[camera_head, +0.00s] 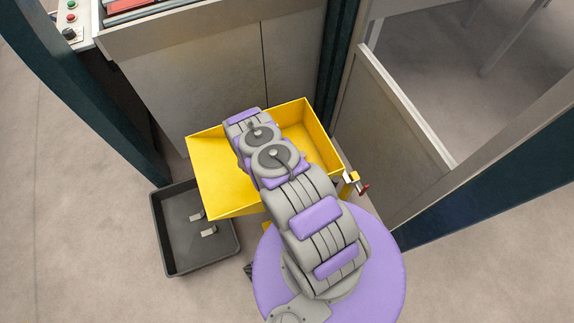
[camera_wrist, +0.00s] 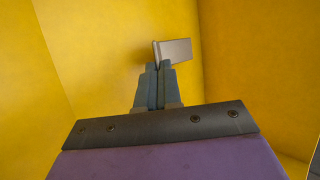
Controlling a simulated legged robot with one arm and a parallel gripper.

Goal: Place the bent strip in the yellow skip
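The yellow skip (camera_head: 222,180) stands against the machine front in the head view, with my arm reaching over it. Its yellow walls also fill most of the wrist view (camera_wrist: 110,45). In the wrist view my gripper (camera_wrist: 156,66) is shut on the bent strip (camera_wrist: 175,51), a small grey metal piece with a flange pointing right. The strip is at the fingertips, with the skip's inner faces behind it. I cannot tell how far it is from the skip's floor. In the head view my arm hides the gripper and the strip.
A black tray (camera_head: 160,222) with small grey metal pieces (camera_head: 208,231) lies on the floor left of the skip. A red-handled fitting (camera_head: 363,188) juts from the skip's right side. Dark posts (camera_head: 85,85) flank the machine. Floor at the far left is clear.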

